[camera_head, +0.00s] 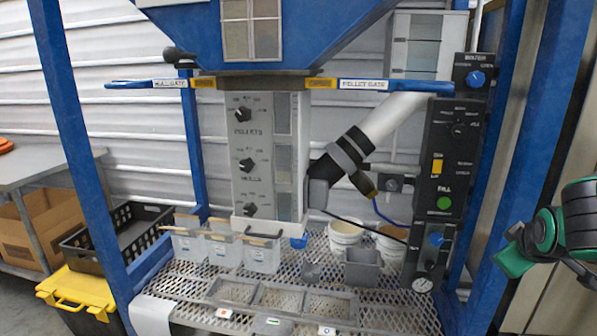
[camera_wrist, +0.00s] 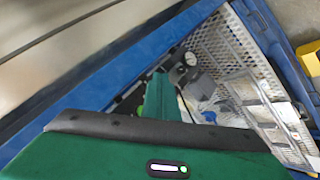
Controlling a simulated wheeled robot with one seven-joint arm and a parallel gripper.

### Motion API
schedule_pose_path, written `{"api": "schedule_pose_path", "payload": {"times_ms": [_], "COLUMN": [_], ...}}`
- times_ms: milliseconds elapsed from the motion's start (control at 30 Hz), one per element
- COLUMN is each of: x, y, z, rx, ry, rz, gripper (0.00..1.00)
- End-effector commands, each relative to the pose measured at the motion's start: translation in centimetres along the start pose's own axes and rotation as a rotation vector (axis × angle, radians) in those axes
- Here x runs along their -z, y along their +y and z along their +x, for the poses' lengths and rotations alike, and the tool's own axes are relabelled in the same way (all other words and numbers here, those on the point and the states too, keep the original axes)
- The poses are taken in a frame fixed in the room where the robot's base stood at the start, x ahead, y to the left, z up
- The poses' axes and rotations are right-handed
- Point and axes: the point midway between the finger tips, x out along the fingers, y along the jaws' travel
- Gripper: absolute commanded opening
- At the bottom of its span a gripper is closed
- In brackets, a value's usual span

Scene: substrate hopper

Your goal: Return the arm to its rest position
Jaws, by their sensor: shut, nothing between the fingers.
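My gripper (camera_head: 512,252) is at the right side of the head view, green, on a dark and green arm link. It is outside the blue frame post, to the right of the control panel, and touches nothing that I can make out. Its fingers are shut and empty. In the wrist view the green gripper (camera_wrist: 155,100) points toward the hopper's lower shelf, with the blue post running diagonally on the left.
A blue hopper (camera_head: 350,30) stands over a mesh shelf (camera_head: 190,305). The shelf carries clear bins (camera_head: 262,255), white buckets (camera_head: 345,233) and a grey divided tray (camera_head: 283,297). A black control panel (camera_head: 447,160) is left of the right blue post (camera_head: 520,150). A yellow bin (camera_head: 75,290) is on the left.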

Motion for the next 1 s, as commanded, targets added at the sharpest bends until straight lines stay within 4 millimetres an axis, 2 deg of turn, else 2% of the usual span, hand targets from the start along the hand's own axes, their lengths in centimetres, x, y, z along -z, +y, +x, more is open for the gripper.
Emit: {"api": "schedule_pose_path", "payload": {"times_ms": [100, 300, 500, 700, 1000], "x": [-4.4, -10.9, -15.1, -16.6, -16.8], "y": [-1.7, -5.5, -8.8, -10.3, -10.4], "z": [-1.8, -6.4, -11.6, -14.2, -14.5], "rx": [0.097, 0.230, 0.308, 0.333, 0.335], "ry": [-0.148, -0.424, -0.672, -0.793, -0.804], "rz": [0.199, 0.532, 0.785, 0.891, 0.898], "gripper": [0.00, 0.00, 0.00, 0.00, 0.00]}}
